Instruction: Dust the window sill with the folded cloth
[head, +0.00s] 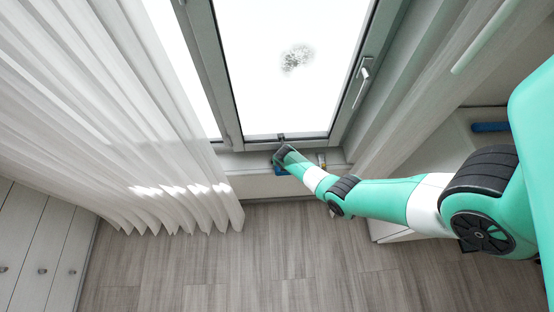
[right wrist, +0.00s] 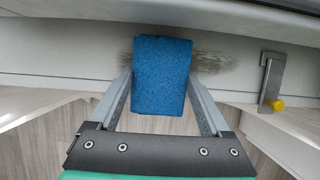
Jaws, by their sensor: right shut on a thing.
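The blue folded cloth (right wrist: 160,78) is between the two fingers of my right gripper (right wrist: 161,92) in the right wrist view, and the gripper is shut on it. The cloth's far end lies over the light window sill (right wrist: 60,66). A brownish-grey dusty smudge (right wrist: 215,62) shows on the sill on both sides of the cloth. In the head view my right gripper (head: 280,158) reaches the sill (head: 240,160) below the window, and only a bit of blue cloth (head: 281,171) shows beneath it. My left gripper is not in view.
A metal bracket with a yellow tip (right wrist: 271,85) sits at the sill's right part. White curtains hang at the left (head: 130,120) and right (head: 420,100) of the window. The window (head: 290,60) has a handle (head: 363,75). A blue item (head: 490,127) lies in the shelving at right.

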